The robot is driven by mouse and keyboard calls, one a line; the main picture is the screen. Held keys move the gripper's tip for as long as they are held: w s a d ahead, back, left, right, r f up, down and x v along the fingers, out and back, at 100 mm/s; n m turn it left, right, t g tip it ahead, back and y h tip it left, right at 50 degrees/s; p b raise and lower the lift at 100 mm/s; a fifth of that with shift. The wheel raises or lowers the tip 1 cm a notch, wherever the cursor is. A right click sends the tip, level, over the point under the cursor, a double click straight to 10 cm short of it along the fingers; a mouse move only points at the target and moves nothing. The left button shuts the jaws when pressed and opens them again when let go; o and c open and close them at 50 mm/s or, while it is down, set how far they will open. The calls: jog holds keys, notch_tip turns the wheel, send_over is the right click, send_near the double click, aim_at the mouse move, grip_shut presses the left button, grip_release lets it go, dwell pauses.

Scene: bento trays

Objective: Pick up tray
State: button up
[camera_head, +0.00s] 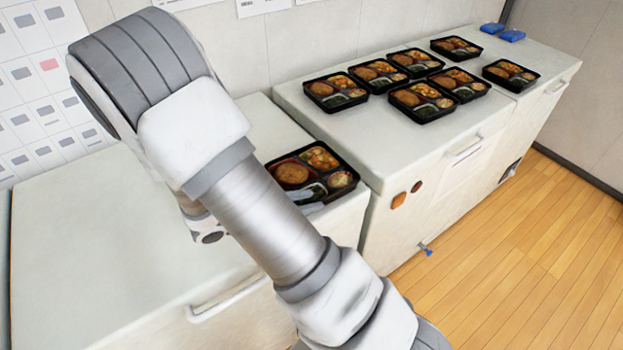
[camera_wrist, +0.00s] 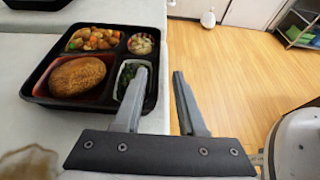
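A black bento tray (camera_head: 345,190) with a brown patty and mixed vegetables sits on the near white counter, partly hidden by my arm. It also shows in the wrist view at left (camera_wrist: 38,97). My gripper (camera_wrist: 161,72) is open at the tray's right side. Its left finger overlaps the tray's right compartment of dark greens. Its right finger is outside the tray, seen against the floor. I cannot tell whether either finger touches the tray. In the head view a small part of my gripper shows at the tray's front edge.
Several similar filled trays (camera_head: 337,92) stand on the farther white counter (camera_head: 300,100), with two blue items (camera_head: 511,35) at its far end. The near counter's left top (camera_head: 90,240) is bare. Wooden floor (camera_head: 520,240) lies right of the counters.

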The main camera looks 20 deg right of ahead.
aim_at(332, 194)
jog(key=x, duration=0.5)
jog(key=shift+w+d, duration=0.2)
jog(key=shift+d, duration=0.15)
grip_shut()
jog(key=shift+r, duration=0.1)
dwell(1.1)
